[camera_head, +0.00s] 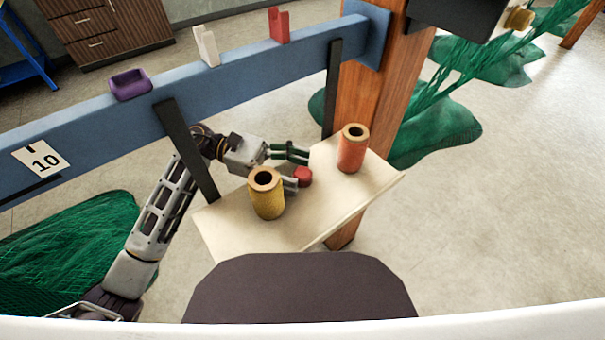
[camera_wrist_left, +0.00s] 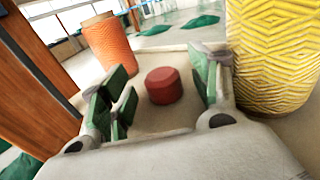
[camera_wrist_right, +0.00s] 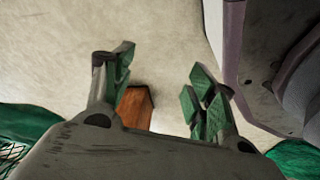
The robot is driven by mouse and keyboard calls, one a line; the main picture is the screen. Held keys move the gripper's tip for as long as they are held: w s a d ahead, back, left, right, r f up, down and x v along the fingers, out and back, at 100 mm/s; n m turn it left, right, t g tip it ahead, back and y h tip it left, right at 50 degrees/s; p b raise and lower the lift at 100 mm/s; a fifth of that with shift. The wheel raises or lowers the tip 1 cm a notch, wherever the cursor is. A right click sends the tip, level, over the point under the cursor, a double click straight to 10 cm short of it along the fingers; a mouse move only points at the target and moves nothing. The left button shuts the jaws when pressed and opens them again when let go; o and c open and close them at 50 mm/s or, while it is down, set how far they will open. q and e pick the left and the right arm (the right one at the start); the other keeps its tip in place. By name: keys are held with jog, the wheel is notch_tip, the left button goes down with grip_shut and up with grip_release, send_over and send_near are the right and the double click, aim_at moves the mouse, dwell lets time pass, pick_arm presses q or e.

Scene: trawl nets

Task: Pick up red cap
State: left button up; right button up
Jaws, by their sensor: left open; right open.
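The red cap (camera_head: 303,176) is a small red cylinder lying on the pale wooden shelf (camera_head: 325,222). In the left wrist view the red cap (camera_wrist_left: 164,85) sits between and just beyond the open green-padded fingers of my left gripper (camera_wrist_left: 160,92). In the head view my left gripper (camera_head: 298,167) reaches in from the left, low over the shelf behind the yellow spool, which partly hides it. My right gripper (camera_wrist_right: 152,90) shows only in its own wrist view, open and empty above the bare floor.
A yellow spool (camera_head: 267,198) stands close beside my left gripper, and an orange-red spool (camera_head: 352,150) stands farther right on the shelf. A wooden post (camera_head: 372,85) and a blue beam (camera_head: 240,62) stand behind. Green nets (camera_head: 75,245) lie on the floor.

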jog(key=shift+s, duration=0.1)
pick_arm(q)
jog(key=shift+c, duration=1)
jog(key=c, duration=0.8)
pick_arm(e)
jog(key=shift+s+a+f, duration=0.15)
jog(key=shift+s+a, duration=0.2)
jog(key=shift+s, duration=0.2)
pick_arm(q)
jog(key=shift+r, duration=0.15)
jog(key=shift+r, duration=1.5)
jog(key=shift+v, duration=1.25)
jog(key=shift+f+b+v, duration=0.15)
jog(key=shift+b+v, duration=0.3)
jog(key=shift+v, duration=3.45)
jog(key=shift+f+b+v, duration=0.1)
jog(key=shift+b+v, duration=0.35)
jog(key=shift+v, duration=3.45)
pick_arm(e)
jog(key=shift+g, duration=0.3)
jog(key=shift+w+a+r, duration=0.3)
jog(key=shift+w+r, duration=0.15)
jog(key=shift+r, duration=0.2)
jog(key=shift+w+a+r, duration=0.25)
jog(key=shift+w+r, duration=0.25)
jog(key=shift+r, duration=0.1)
jog(key=shift+w+a+r, duration=0.3)
jog(key=shift+w+r, duration=0.15)
jog(key=shift+r, duration=0.2)
